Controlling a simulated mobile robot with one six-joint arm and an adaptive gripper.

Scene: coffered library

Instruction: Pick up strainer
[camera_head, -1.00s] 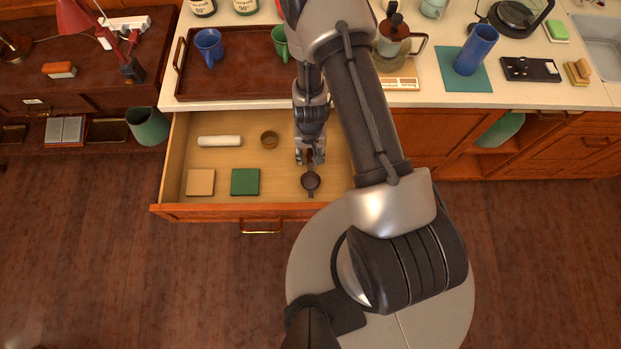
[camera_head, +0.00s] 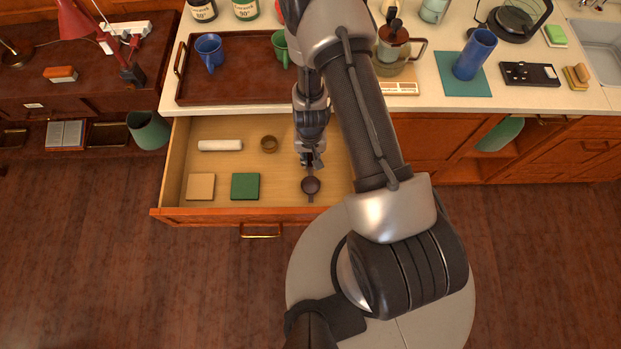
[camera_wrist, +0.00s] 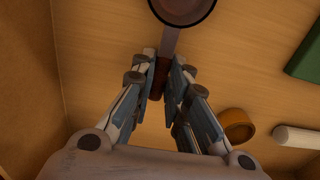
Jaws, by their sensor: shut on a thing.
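The strainer (camera_head: 311,185) is a small dark round bowl with a handle, in the right part of the open drawer (camera_head: 218,160). In the wrist view the strainer's bowl (camera_wrist: 183,8) is at the top edge, partly cut off, and its handle runs down between my fingers. My gripper (camera_head: 311,163) reaches down into the drawer behind the bowl. In the wrist view my gripper (camera_wrist: 164,80) is shut on the brown handle. Whether the strainer touches the drawer floor cannot be told.
In the drawer lie a green square (camera_head: 245,186), a tan square (camera_head: 201,186), a white roll (camera_head: 220,145) and a brown ring (camera_head: 269,143). The counter behind holds a brown tray (camera_head: 225,92) with a blue mug (camera_head: 209,51) and a green mug (camera_head: 280,47). The drawer front (camera_head: 225,216) stands nearest me.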

